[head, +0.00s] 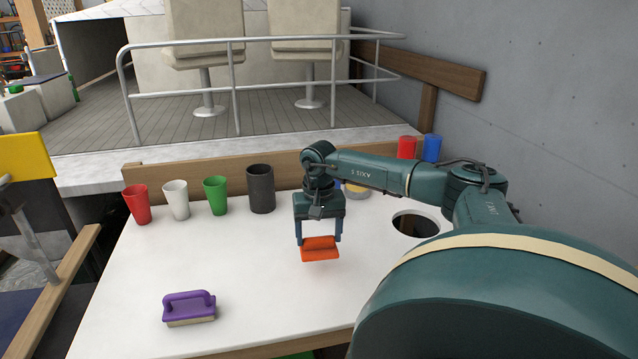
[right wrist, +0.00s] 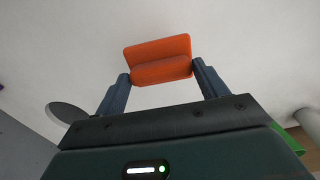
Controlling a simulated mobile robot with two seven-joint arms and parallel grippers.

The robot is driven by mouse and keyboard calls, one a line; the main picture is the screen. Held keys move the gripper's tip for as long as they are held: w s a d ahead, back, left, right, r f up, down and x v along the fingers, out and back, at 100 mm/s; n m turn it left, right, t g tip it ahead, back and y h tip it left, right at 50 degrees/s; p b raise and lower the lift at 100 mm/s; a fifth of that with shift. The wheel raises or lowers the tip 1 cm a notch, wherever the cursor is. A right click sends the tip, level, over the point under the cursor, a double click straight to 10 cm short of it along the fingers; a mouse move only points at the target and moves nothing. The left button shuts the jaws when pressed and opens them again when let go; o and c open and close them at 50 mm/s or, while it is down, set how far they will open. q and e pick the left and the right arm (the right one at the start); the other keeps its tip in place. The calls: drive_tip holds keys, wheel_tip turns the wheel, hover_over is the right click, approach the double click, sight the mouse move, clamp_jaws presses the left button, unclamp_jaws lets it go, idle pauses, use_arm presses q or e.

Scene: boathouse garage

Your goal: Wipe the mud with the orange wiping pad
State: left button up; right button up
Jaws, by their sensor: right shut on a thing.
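My right gripper (head: 319,240) is shut on the orange wiping pad (head: 320,251) and points down over the middle of the white table (head: 240,270). The pad is low over the table top; I cannot tell whether it touches it. In the right wrist view the pad (right wrist: 158,58) sits between the two fingertips (right wrist: 161,73). No mud can be made out on the visible table top; some of it is hidden behind my right arm. My left gripper is not in view.
A purple-handled brush (head: 189,307) lies at the front left. Red (head: 138,204), white (head: 176,200), green (head: 216,196) and dark grey (head: 261,189) cups line the back edge. A round hole (head: 415,224) is right of the pad. Red (head: 407,147) and blue (head: 432,148) cups stand behind my arm.

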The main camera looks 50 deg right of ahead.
wheel_tip(320, 180, up, 3)
drive_tip(key=shift+r+p, duration=0.1)
drive_tip(key=shift+p, duration=1.15)
